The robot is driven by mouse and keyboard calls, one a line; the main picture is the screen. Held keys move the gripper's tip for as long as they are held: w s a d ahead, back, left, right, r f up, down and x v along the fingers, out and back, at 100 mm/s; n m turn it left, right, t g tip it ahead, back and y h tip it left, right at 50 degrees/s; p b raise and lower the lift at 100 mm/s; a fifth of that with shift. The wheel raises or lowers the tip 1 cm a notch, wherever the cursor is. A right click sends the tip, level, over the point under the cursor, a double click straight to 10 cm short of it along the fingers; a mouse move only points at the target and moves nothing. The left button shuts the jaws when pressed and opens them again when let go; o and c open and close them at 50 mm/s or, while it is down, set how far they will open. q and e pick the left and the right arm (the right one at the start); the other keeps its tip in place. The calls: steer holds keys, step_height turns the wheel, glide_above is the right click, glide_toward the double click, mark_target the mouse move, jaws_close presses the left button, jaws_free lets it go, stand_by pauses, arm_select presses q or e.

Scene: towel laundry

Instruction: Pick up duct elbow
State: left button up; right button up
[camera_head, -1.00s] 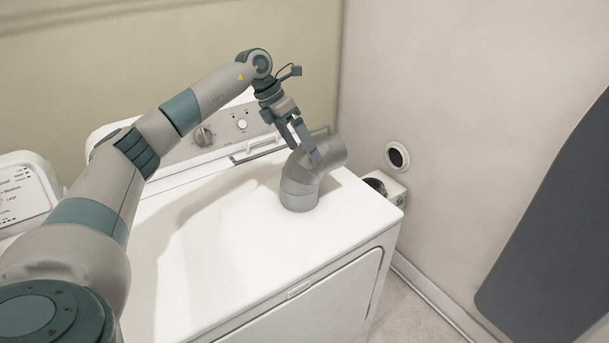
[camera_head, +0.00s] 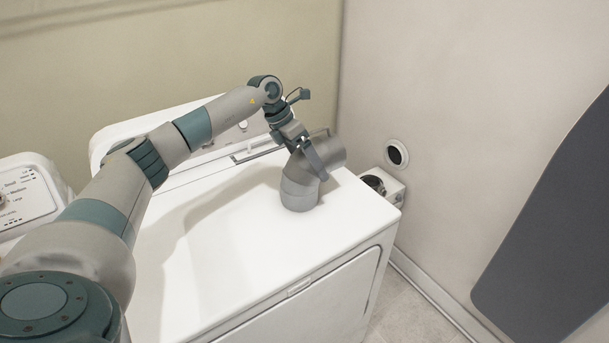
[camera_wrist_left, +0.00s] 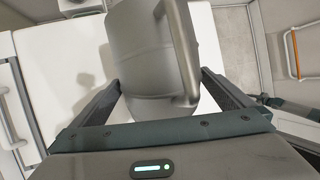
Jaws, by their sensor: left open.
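The duct elbow (camera_head: 300,187) is a grey metal bent pipe. It stands on the white dryer top near its right edge, with its upper opening facing up and to the right. My left gripper (camera_head: 322,165) is at the elbow's upper part in the head view. In the left wrist view the elbow (camera_wrist_left: 150,50) fills the middle, between the two open fingers of my left gripper (camera_wrist_left: 160,92). One finger is on each side of it. Whether the fingers touch it cannot be told. My right gripper is not in view.
The white dryer top (camera_head: 225,245) is clear left of the elbow. A wall vent hole (camera_head: 397,153) and a small white box with a round opening (camera_head: 380,185) are to the right. A second white appliance (camera_head: 25,200) stands at the left. A dark grey panel (camera_head: 560,220) is at far right.

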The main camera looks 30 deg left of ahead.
arm_select(q)
steer(key=shift+f, duration=0.15)
stand_by(0.3)
steer(key=c, duration=1.2)
steer(key=shift+r, duration=0.2)
